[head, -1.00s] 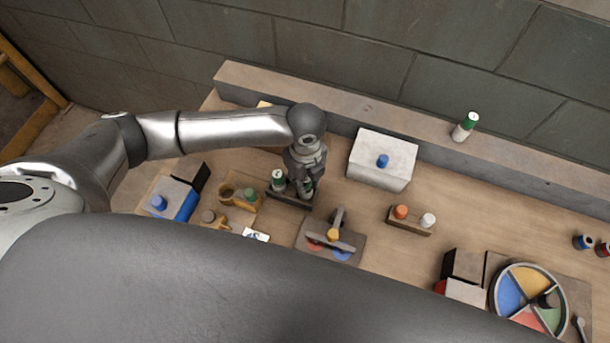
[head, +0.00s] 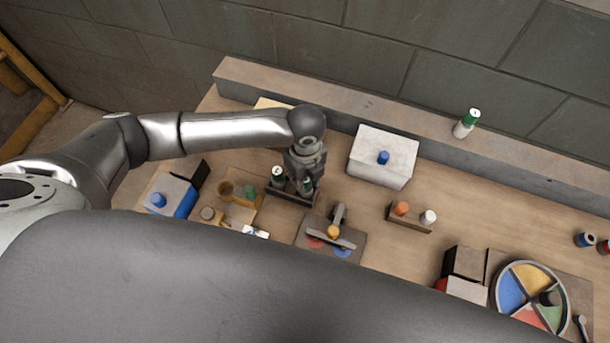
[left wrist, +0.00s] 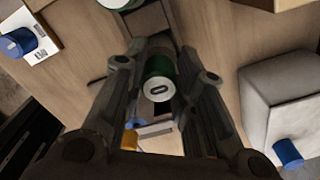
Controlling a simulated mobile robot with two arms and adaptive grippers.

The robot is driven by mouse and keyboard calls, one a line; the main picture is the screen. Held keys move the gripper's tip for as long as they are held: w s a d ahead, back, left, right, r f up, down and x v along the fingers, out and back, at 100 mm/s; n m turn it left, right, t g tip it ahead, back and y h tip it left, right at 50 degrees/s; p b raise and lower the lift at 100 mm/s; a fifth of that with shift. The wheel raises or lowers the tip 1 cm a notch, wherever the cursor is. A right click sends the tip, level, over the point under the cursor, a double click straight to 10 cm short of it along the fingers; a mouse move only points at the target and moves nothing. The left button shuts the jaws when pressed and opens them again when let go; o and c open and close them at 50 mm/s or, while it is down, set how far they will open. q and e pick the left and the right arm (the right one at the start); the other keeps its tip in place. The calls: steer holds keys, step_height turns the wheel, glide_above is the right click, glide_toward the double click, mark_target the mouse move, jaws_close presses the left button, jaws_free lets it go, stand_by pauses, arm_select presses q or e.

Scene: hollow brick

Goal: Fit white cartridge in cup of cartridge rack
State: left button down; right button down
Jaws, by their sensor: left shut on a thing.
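My left gripper (head: 304,187) is over the right part of the dark cartridge rack (head: 290,199) in the head view. Its fingers are shut on a cartridge with a pale, slotted end and a green band, seen between them in the left wrist view (left wrist: 158,88). The rack shows beyond the fingers in the left wrist view (left wrist: 148,22). A second cartridge (head: 277,173) with a white top and green band stands at the rack's left end. The fingers hide the held cartridge's far end, so I cannot tell whether it is inside a cup. My right gripper is not in view.
A pale block (head: 382,160) with a blue knob stands right of the gripper. Another green and white cartridge (head: 466,124) stands on the back ledge. A tool board (head: 310,238) lies in front of the rack. A small holder (head: 408,222) carries orange and white pieces.

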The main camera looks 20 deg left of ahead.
arm_select(q)
steer(key=shift+f, duration=0.4)
steer(key=c, duration=1.1)
jaws_free()
step_height(320, 180, up, 12)
